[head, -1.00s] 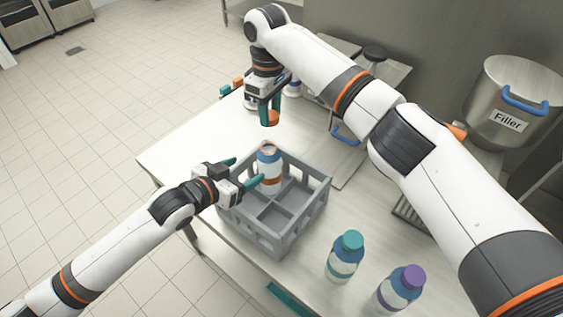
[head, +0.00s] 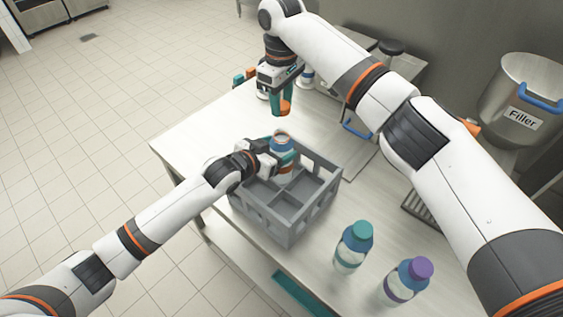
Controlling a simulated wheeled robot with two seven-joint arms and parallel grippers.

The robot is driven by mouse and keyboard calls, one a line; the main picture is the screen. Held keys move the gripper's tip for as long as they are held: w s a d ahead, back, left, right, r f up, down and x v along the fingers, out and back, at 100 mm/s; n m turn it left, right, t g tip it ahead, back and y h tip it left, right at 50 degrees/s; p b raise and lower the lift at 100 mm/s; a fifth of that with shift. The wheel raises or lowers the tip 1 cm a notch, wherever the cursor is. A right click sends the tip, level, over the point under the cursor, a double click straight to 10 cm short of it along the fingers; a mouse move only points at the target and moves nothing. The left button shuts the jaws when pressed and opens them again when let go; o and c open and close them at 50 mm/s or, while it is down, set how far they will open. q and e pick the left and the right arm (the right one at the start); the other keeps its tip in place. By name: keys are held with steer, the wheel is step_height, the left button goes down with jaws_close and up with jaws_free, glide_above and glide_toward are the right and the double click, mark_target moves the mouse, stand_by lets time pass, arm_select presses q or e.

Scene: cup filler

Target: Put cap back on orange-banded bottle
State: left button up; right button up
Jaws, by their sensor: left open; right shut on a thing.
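The uncapped bottle (head: 282,137) stands upright in the far compartment of the grey crate (head: 328,196). Its blue upper part and open mouth show; my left gripper mostly hides the orange band. My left gripper (head: 286,160) is open, with its teal fingers at the bottle's side; I cannot tell whether they touch it. My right gripper (head: 281,107) is shut on an orange cap (head: 286,107), held above and a little beyond the bottle, apart from it.
A teal-capped bottle (head: 353,247) and a purple-capped bottle (head: 406,281) stand on the table (head: 205,128) right of the crate. The Filler pot (head: 518,104) stands at the right. My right arm crosses above the table.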

mark_target(282, 132)
arm_select(q)
steer(key=shift+x, duration=1.1)
steer(key=c, duration=1.1)
steer(key=shift+c, duration=0.2)
arm_select(e)
steer(key=shift+f, duration=2.5)
steer(key=shift+f, duration=0.85)
steer(key=shift+f, duration=0.6)
